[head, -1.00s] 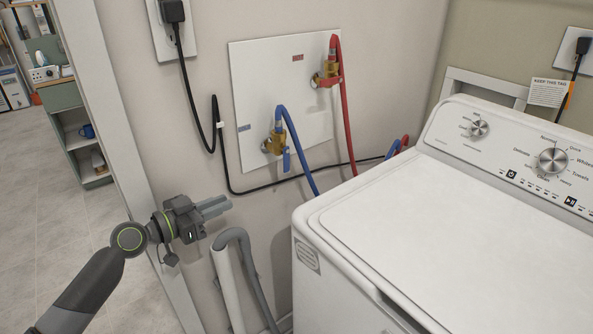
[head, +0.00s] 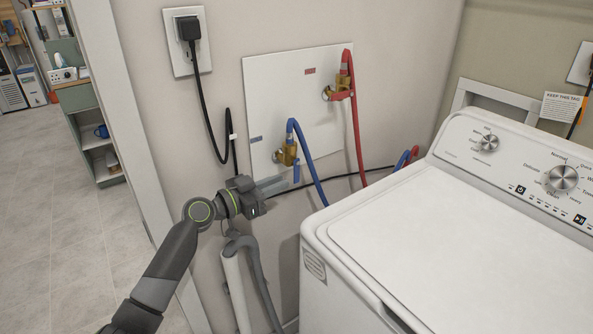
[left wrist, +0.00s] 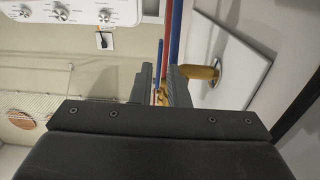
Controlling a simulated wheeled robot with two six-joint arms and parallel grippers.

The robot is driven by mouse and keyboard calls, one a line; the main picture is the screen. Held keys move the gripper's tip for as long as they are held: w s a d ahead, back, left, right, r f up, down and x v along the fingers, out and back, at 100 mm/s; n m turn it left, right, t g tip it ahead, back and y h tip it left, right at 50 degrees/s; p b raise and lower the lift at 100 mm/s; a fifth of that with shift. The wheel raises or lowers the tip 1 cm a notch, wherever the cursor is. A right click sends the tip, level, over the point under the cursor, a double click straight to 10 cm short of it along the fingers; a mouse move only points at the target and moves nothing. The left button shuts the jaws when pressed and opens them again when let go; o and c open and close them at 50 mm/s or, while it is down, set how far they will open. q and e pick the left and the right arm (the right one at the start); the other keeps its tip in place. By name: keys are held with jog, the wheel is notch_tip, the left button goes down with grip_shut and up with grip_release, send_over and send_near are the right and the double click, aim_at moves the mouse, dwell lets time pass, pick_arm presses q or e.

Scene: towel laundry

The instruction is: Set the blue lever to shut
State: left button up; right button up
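The blue lever (head: 296,171) hangs down, roughly upright, at the front of the brass cold-water valve (head: 287,153); a blue hose (head: 307,160) leaves the top of this valve. My left gripper (head: 283,186) is just left of and slightly below the lever, its fingers pointing right. In the left wrist view my left gripper (left wrist: 160,75) has a narrow gap between its fingers, with nothing held. Brass, blue and red parts show through and beyond that gap; the lever itself is hard to make out there. My right gripper is in neither view.
A red valve and lever (head: 340,92) with a red hose (head: 357,130) sit up and right on the white wall panel (head: 270,95). The washer (head: 400,230) stands right. A grey drain hose (head: 258,275) rises below my left gripper. A black cord (head: 205,110) runs along the wall.

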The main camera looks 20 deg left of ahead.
aim_at(294, 176)
pick_arm(q)
jog(key=p+x, duration=0.1)
jog(key=x, duration=0.5)
jog(key=shift+w+d, duration=0.1)
jog(key=shift+w, duration=0.1)
jog(key=shift+c, duration=0.4)
grip_shut()
